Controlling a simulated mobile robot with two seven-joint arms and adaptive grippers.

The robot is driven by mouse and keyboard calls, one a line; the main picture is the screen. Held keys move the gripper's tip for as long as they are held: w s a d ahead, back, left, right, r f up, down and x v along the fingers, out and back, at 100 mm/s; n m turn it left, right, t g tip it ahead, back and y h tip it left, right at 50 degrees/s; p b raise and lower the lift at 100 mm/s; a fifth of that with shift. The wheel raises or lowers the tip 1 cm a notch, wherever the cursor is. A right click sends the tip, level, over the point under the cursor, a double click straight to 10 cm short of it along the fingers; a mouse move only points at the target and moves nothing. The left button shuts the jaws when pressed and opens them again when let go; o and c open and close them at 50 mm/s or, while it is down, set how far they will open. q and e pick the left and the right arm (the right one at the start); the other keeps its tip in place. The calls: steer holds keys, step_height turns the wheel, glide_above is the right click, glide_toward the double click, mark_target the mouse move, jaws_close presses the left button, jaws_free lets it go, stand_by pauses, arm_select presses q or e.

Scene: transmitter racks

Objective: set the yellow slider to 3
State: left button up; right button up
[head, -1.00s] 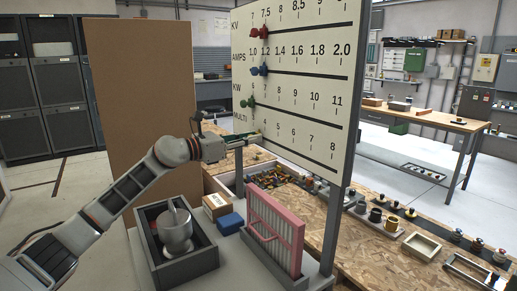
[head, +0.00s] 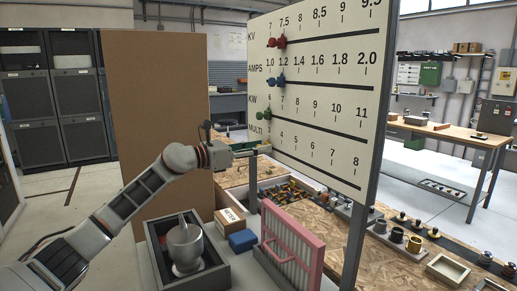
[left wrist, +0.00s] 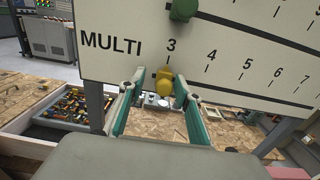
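The yellow slider (left wrist: 166,83) hangs at the lower edge of the white scale board (head: 335,55), in the MULTI row just under the 3 mark. My left gripper (left wrist: 162,77) is open, with one green-padded finger on each side of the slider. A small gap shows between each fingertip and the slider. In the head view the left gripper (head: 264,148) is at the board's lower left corner, and I cannot make out the yellow slider there. My right gripper is not in view.
A brown panel (head: 165,120) stands behind the arm.

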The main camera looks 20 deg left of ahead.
arm_select(q)
steer(key=v, duration=1.2)
stand_by(0.3)
